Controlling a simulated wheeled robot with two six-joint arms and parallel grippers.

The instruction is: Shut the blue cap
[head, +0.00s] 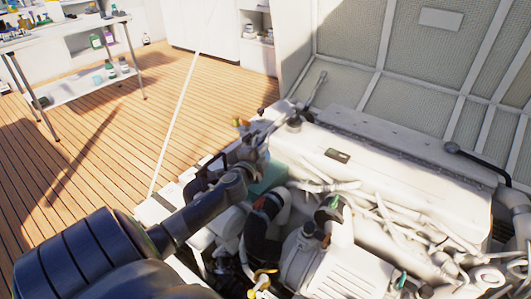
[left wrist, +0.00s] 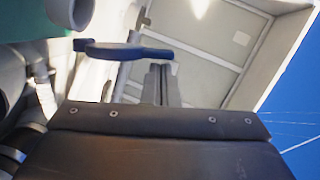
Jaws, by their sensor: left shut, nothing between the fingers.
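In the left wrist view a flat dark blue piece (left wrist: 125,50), which looks like the blue cap, shows nearly edge-on just beyond my fingertips. My left gripper (left wrist: 162,82) is shut and empty, with its narrow fingers pointing at this piece. I cannot tell whether they touch it. In the head view my left arm reaches in from the lower left, and the left gripper (head: 257,145) is at the near left edge of the engine bay. I cannot make out the blue cap in the head view; the gripper and wrist may hide it. My right gripper is not in view.
The engine (head: 325,260), with pipes and hoses, fills the lower right. A teal box (head: 269,177) sits close to my left wrist. A long white housing (head: 390,165) and the raised hatch (head: 420,60) lie behind. Open wooden floor (head: 110,130) is at left.

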